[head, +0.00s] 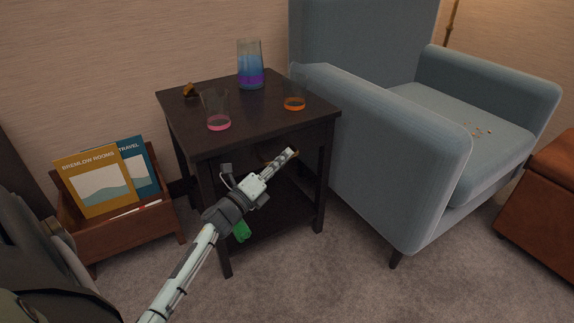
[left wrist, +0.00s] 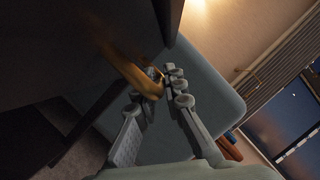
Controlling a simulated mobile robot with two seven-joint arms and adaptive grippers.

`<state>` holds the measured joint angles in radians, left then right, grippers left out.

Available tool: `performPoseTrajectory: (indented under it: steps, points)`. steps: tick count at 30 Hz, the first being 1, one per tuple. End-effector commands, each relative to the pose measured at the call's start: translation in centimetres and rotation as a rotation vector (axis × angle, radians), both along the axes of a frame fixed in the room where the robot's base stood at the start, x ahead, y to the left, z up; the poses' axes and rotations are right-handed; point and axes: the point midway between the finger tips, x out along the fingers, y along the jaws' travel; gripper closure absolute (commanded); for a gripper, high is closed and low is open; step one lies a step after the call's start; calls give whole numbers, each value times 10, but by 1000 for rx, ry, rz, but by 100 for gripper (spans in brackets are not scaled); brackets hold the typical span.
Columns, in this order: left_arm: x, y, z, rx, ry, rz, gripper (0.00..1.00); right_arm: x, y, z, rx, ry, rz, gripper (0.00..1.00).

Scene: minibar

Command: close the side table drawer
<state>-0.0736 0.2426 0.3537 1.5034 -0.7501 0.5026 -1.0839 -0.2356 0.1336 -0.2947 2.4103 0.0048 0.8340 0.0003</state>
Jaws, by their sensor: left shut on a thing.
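The dark side table (head: 250,113) stands in the middle of the head view, its drawer front (head: 232,160) below the top and partly hidden by my left arm. I cannot tell whether the drawer is flush or slightly out. My left gripper (head: 288,157) is at the front of the table, at the brass drawer handle (head: 265,157). In the left wrist view the curved brass handle (left wrist: 135,68) runs to the fingertips of the left gripper (left wrist: 158,84), which is shut on it. My right gripper is not in view.
A pink-bottomed glass (head: 216,111), an orange-bottomed glass (head: 294,97) and a blue-purple pitcher (head: 250,66) stand on the table. A blue armchair (head: 420,170) is close on the right. A wooden magazine rack (head: 125,225) is on the left. Open carpet (head: 330,285) lies in front.

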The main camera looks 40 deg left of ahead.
Motion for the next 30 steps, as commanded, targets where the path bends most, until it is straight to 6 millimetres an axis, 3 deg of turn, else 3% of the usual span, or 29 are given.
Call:
performPoseTrajectory:
  steps: [5, 6, 11, 22, 30]
  points:
    - [1, 6, 1, 1, 3, 15, 100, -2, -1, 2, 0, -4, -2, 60]
    - [1, 7, 1, 1, 2, 16, 88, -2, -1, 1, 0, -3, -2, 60]
    - [1, 6, 1, 1, 2, 14, 69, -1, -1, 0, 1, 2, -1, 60]
    - [-5, 4, -1, 0, 3, 10, 69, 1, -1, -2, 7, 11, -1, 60]
    - [-55, 7, -13, 0, 5, 11, 69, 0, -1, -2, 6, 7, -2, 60]
